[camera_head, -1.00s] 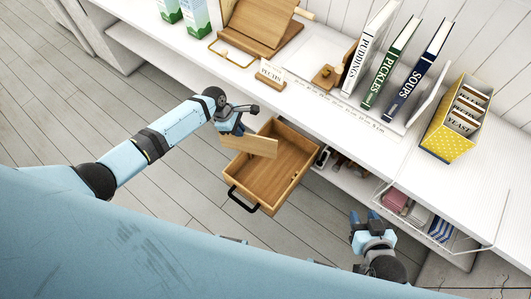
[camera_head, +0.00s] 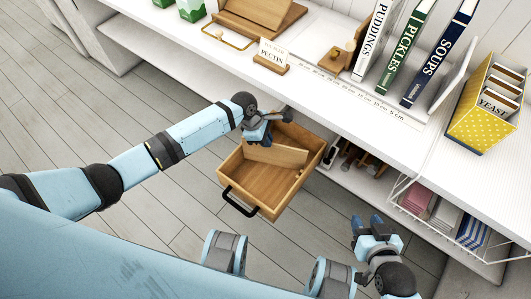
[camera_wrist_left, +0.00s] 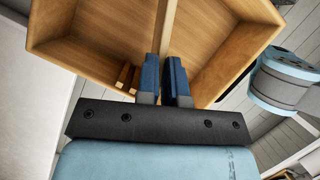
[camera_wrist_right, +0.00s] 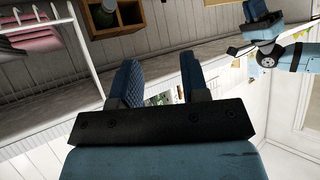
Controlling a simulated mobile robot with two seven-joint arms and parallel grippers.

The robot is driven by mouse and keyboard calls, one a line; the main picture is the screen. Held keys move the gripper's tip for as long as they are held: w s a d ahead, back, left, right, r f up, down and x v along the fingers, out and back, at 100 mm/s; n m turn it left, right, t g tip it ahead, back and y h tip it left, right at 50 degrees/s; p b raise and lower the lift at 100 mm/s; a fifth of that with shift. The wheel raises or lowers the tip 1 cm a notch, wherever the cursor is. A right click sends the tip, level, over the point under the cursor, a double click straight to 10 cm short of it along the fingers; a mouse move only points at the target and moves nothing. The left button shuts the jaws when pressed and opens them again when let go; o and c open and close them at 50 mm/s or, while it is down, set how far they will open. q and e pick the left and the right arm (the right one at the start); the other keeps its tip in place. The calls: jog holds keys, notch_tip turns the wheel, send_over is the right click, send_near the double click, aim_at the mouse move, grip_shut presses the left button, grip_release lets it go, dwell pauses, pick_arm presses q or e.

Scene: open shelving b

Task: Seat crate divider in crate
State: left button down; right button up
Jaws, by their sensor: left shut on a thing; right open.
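The wooden crate (camera_head: 264,186), with a black handle on its near side, juts out in front of the shelving. My left gripper (camera_head: 258,136) is at the crate's left far side, shut on the top edge of the wooden divider (camera_head: 276,155). The divider spans across the crate, its lower part inside the walls; I cannot tell whether it touches the floor. In the left wrist view the divider (camera_wrist_left: 165,22) runs between the fingers, and small wooden ribs (camera_wrist_left: 130,78) show on the crate's inner wall, beside it. My right gripper (camera_head: 366,224) is open and empty, right of the crate.
The white shelf top (camera_head: 330,108) lies behind the crate, with a pectin sign (camera_head: 271,55), books (camera_head: 405,50) and a yellow yeast box (camera_head: 487,108). A wire basket (camera_head: 445,218) sits lower right, near my right gripper. Floor is clear left of the crate.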

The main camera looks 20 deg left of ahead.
aim_at(274, 155)
pick_arm(q)
jog(key=shift+f, duration=0.35)
jog(key=shift+f+b, duration=0.25)
jog(key=shift+b, duration=0.25)
notch_tip(274, 155, down, 3)
jog(key=b, duration=0.4)
jog(key=shift+f+b, duration=0.1)
jog(key=shift+b, duration=0.3)
jog(key=c, duration=1.3)
grip_release()
jog(key=shift+f, duration=0.1)
jog(key=shift+o, duration=0.2)
pick_arm(e)
jog(key=shift+w+a+f+t, duration=0.1)
jog(key=shift+a+f+t, duration=0.25)
jog(key=shift+f, duration=0.25)
jog(key=shift+d, duration=0.1)
